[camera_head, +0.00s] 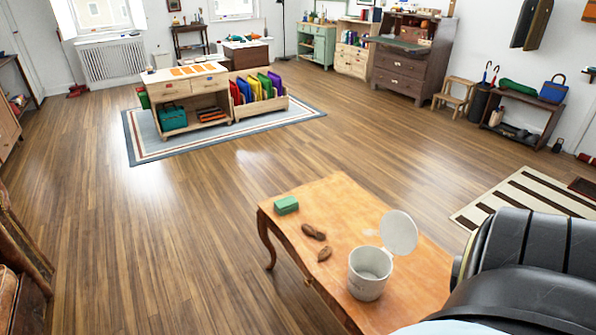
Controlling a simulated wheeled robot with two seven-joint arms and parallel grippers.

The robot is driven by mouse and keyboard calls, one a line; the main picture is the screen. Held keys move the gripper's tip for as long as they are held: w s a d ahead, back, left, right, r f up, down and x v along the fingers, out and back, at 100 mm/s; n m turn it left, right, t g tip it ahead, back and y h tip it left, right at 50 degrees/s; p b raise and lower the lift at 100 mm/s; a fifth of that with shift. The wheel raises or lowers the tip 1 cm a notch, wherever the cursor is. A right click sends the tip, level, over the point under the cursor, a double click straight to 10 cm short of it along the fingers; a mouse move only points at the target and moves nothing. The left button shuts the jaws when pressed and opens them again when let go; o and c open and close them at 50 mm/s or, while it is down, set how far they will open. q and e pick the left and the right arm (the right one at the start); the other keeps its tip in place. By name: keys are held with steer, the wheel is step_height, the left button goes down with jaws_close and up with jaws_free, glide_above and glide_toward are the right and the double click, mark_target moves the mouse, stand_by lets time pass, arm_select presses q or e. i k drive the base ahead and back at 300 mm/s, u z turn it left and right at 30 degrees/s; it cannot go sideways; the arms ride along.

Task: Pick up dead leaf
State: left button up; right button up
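Brown dead leaves (313,232) lie on the orange-brown wooden table in the lower right of the head view. They look curled and dark, and I cannot tell whether this spot holds one or two. Another brown leaf (324,254) lies apart from them, a little nearer to me. A white bin (369,274) stands upright to the right of the leaves, with its round lid (398,232) raised. The part of its inside that I see looks empty. Neither of my grippers is in view.
The wooden table (340,205) also bears a green block (286,205) near its far left corner. Open wooden floor (170,240) lies to the left. A rug (150,145) with low cabinets is farther back. A striped rug (520,195) lies to the right.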

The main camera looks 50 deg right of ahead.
mark_target(325, 252)
steer(key=i, duration=2.65)
steer(key=z, duration=2.9)
